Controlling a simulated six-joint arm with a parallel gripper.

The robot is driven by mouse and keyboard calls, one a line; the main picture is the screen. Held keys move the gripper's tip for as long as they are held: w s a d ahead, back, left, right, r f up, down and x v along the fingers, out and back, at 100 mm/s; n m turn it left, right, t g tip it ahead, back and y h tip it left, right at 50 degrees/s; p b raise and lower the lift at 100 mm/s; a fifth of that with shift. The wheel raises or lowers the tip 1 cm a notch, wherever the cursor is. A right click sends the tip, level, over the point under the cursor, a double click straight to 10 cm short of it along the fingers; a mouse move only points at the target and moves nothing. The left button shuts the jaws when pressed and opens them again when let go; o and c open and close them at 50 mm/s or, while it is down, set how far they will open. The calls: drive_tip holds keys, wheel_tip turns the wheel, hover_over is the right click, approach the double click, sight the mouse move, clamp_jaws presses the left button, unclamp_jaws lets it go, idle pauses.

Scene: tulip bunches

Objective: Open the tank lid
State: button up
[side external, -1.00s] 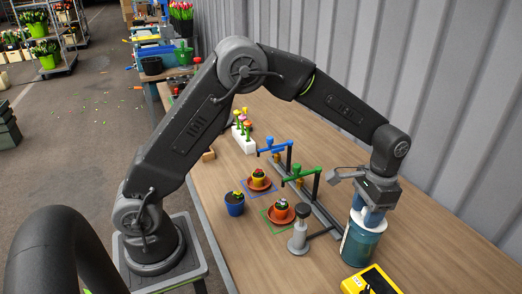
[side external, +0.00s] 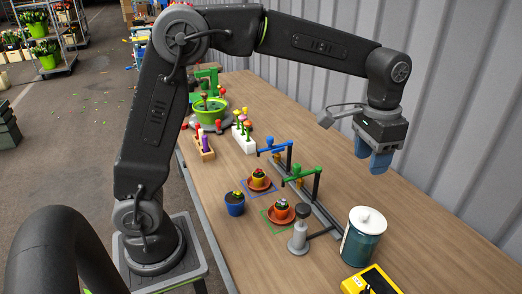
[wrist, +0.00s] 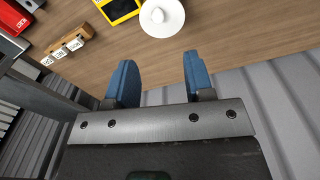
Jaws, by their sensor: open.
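The tank (side external: 361,249) is a teal cylinder near the front right of the table in the side view. Its white round lid (side external: 367,221), with a small knob on top, sits on it. The lid also shows from above at the top edge of the wrist view (wrist: 161,17), where it hides the tank below. My gripper (side external: 379,172) is raised well above and slightly right of the lid, not touching it. Its two blue fingers are apart with nothing between them in the wrist view (wrist: 158,80).
A yellow device (side external: 371,282) lies in front of the tank. A grey-capped post (side external: 298,235) and a stand with green (side external: 301,171) and blue (side external: 275,147) taps are left of it. Potted plants sit farther left. The table right of the tank is clear.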

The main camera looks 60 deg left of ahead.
drive_tip(key=s+a+r+n+t, duration=0.1)
drive_tip(key=s+a, duration=0.3)
drive_tip(key=s, duration=0.6)
drive_tip(key=s+a+r+n+t, duration=0.1)
drive_tip(key=s+a+t, duration=0.2)
drive_tip(key=s, duration=0.7)
drive_tip(key=shift+a+t, duration=0.3)
drive_tip(key=shift+a, duration=0.1)
drive_tip(key=m+g, duration=0.2)
drive_tip(key=g, duration=0.3)
hover_over(365, 211)
wheel_tip(365, 211, down, 4)
wheel_tip(365, 211, down, 13)
drive_tip(key=shift+f, duration=0.1)
drive_tip(key=shift+c, duration=0.3)
